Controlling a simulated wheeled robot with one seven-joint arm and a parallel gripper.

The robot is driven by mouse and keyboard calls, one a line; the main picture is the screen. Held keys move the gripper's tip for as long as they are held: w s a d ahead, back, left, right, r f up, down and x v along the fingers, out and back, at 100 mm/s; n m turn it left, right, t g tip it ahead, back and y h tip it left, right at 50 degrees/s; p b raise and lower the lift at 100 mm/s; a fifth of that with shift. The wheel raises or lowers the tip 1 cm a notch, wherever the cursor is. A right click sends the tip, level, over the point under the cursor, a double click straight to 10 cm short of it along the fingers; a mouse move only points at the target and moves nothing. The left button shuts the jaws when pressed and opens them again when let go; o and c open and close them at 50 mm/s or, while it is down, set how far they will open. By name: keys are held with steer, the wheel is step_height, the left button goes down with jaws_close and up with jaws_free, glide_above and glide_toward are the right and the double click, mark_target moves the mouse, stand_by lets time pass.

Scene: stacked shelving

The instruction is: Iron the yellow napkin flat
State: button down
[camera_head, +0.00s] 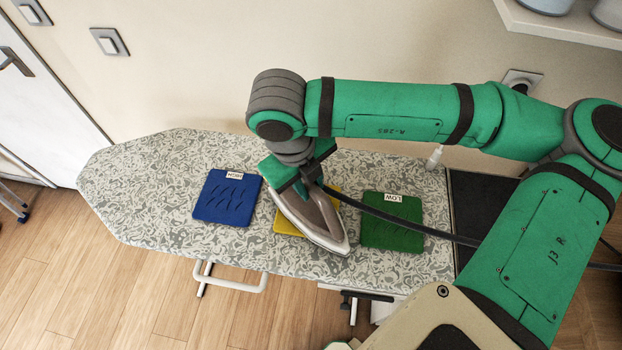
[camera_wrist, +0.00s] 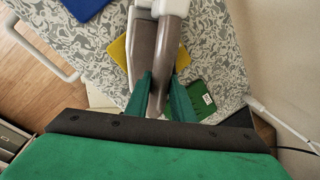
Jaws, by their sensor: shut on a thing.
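The yellow napkin (camera_head: 288,222) lies on the ironing board between a blue napkin and a green napkin. The iron (camera_head: 322,232) covers much of it, with its tip pointing toward the board's front edge. My gripper (camera_head: 300,186) is shut on the iron's handle. In the wrist view, my gripper (camera_wrist: 163,100) grips the grey-brown handle of the iron (camera_wrist: 146,60), and a corner of the yellow napkin (camera_wrist: 119,50) shows beside it. I cannot tell whether the iron's sole touches the cloth. The napkin's part under the iron is hidden.
A dark cord (camera_head: 420,232) runs right from the iron. The board's left end is clear.

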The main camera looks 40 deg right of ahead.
steer(key=shift+a, duration=0.1)
steer(key=shift+s+a+f, duration=0.15)
steer(key=shift+s+a, duration=0.15)
steer(key=shift+a, duration=0.05)
steer(key=shift+w+d, duration=0.55)
steer(key=shift+d, duration=0.35)
steer(key=shift+w+d, duration=0.3)
steer(key=shift+d, duration=0.05)
